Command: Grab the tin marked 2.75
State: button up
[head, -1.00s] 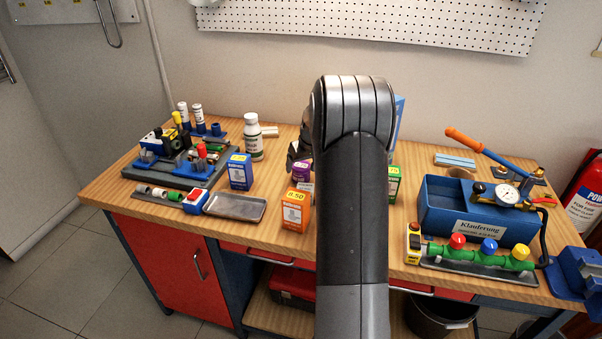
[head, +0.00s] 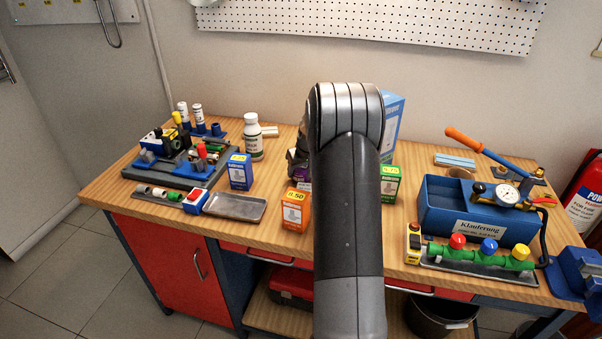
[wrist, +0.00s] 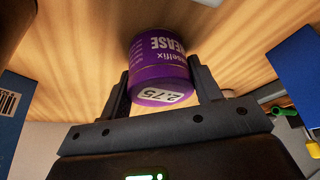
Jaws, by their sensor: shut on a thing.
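The purple tin (wrist: 158,62) fills the middle of the wrist view. Its white label reads 2.75, and the word on its side shows upside down. My gripper (wrist: 162,88) has one finger on each side of the tin and is shut on it. Wood grain of the bench top shows behind the tin; I cannot tell whether the tin touches it. In the head view only a small purple part of the tin (head: 298,172) shows at the left of my arm. My arm hides most of the tin and the gripper there.
An orange box (head: 294,211) marked 8.50 stands in front of the tin. A blue box (head: 240,172) is to the left, a green box (head: 390,184) to the right, and a taller blue box (head: 393,125) behind. A metal tray (head: 235,207) lies at the front left.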

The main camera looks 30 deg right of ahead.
jog(key=shift+c, duration=1)
